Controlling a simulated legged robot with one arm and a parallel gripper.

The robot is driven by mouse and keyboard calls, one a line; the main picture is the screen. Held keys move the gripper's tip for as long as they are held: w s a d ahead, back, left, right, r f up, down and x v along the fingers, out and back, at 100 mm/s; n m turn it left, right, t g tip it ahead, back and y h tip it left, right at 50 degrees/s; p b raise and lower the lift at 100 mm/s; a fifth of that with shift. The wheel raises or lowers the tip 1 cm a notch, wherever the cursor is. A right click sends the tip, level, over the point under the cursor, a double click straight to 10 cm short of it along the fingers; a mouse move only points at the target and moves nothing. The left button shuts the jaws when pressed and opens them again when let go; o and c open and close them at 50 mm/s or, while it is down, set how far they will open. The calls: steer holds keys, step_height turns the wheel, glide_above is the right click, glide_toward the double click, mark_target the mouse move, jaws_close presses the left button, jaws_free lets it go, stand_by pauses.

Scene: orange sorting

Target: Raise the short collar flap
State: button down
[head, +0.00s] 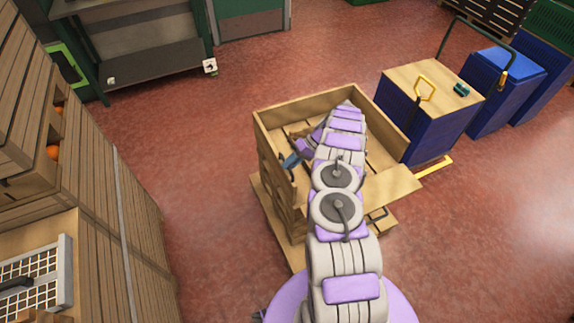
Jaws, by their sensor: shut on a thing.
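The wooden collar crate (279,118) stands in the middle of the head view, with plank walls and an open top. A plain board flap (393,184) sticks out flat at its front right, partly behind my arm. My gripper (292,159) is at the end of my purple and grey arm, low inside the crate near its left wall. It is shut on a small blue handle-like piece there. My arm and gripper hide much of the crate's inside, and I cannot tell which panel the blue piece belongs to.
A blue box with a wooden lid and yellow handle (425,88) stands close behind the crate on the right, with more blue bins (503,80) beyond. Stacked wooden crates (90,185) with oranges (54,152) fill the left. Red floor (195,165) between is clear.

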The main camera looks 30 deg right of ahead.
steer(key=shift+s+d+f, duration=0.1)
steer(key=shift+d+f, duration=0.1)
steer(key=shift+d, duration=0.3)
steer(key=shift+s+d+f, duration=0.1)
steer(key=shift+d+f, duration=0.1)
steer(key=shift+d, duration=0.25)
steer(key=c, duration=1.4)
jaws_free()
steer(key=shift+d, duration=0.1)
steer(key=shift+o, duration=0.8)
steer(key=shift+w+d+f, duration=0.1)
steer(key=shift+w+d, duration=0.05)
steer(key=shift+d, duration=0.1)
steer(key=shift+o, duration=0.7)
steer(key=shift+d, duration=0.35)
steer(key=shift+a, duration=0.65)
steer(key=shift+r, duration=0.2)
